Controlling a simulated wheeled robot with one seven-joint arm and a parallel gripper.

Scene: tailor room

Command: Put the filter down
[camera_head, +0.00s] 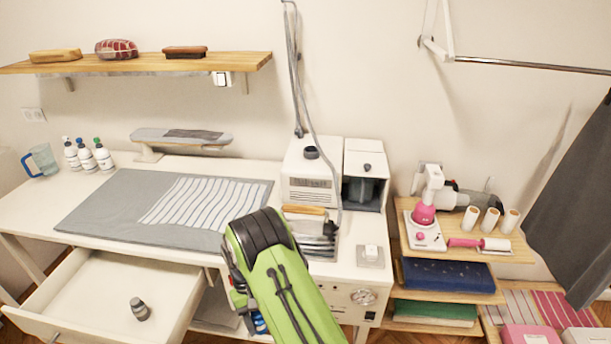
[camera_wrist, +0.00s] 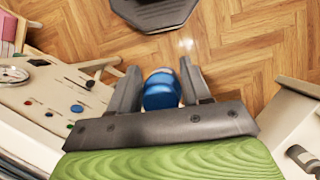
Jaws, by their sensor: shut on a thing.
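My gripper (camera_wrist: 160,84) is shut on a rounded blue object (camera_wrist: 162,92), which I take to be the filter. It sits between the two grey fingers, and its lower part is hidden by the gripper body. In the head view, only small blue bits of the filter (camera_head: 261,325) show beside my green arm. The gripper is in front of the table, between the open drawer (camera_head: 85,290) and the machine's control panel. Wooden floor shows beyond the filter. A small dark grey cylinder (camera_head: 139,309) lies in the drawer; it also shows in the wrist view (camera_wrist: 303,158).
The white ironing station (camera_head: 310,180) with a compartment beside it stands on the table's right. Three bottles (camera_head: 88,156) and a jug (camera_head: 41,160) stand at the left. A shelf unit (camera_head: 470,254) stands right.

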